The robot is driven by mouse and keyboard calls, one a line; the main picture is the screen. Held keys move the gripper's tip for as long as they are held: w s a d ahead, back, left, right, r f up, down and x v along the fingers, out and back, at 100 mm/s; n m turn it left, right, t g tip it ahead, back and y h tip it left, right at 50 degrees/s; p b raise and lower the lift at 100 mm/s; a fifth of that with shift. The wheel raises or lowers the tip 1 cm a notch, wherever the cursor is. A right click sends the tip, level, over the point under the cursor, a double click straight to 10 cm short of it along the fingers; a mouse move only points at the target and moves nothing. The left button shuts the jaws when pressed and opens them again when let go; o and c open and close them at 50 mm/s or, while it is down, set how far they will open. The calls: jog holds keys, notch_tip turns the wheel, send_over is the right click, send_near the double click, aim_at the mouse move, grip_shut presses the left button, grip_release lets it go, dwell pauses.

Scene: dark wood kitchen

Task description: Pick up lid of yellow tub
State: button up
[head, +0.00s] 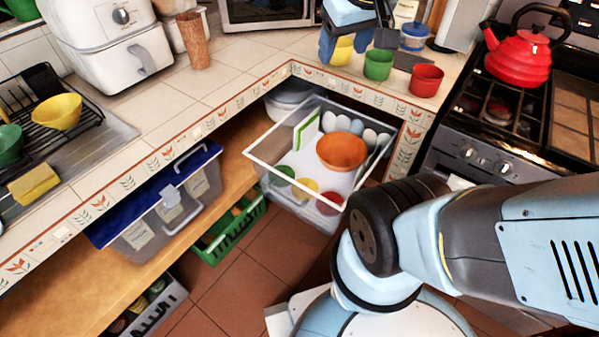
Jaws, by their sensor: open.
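The yellow tub (342,51) stands on the tiled counter near the back, partly hidden by my gripper. Its top is covered from view, so I cannot tell where its lid is. My gripper (355,42) is open over the yellow tub, one finger on its left and one to its right. I cannot tell whether it touches the tub. A green tub (378,65) and a red tub (426,81) stand to the right. A blue tub (414,38) is behind them.
A red kettle (520,58) stands on the stove at right. Below the counter, an open clear bin (262,157) holds an orange bowl (341,151) and round green, yellow and red items. A wooden cup (194,40) and air fryer (105,40) stand left. The counter between is clear.

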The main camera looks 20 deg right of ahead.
jog(key=w+d+f+n+g+h, duration=0.1)
jog(key=w+d+f+n, duration=0.1)
jog(key=w+f+n, duration=0.5)
jog(key=n+g+y, duration=0.1)
jog(key=n+g, duration=0.3)
jog(key=n, duration=1)
send_over(305, 184)
notch_tip(305, 184, down, 37)
jog(key=f, duration=0.8)
jog(key=shift+w+d+f, duration=0.15)
jog(key=shift+w+f, duration=0.05)
jog(key=shift+w, duration=0.05)
jog(key=shift+s+f, duration=0.2)
jog(key=shift+f, duration=2.4)
jog(key=shift+a, duration=0.2)
jog(key=shift+c, duration=0.4)
jog(key=c, duration=1)
jog(key=shift+r, duration=0.1)
jog(key=shift+c, duration=0.2)
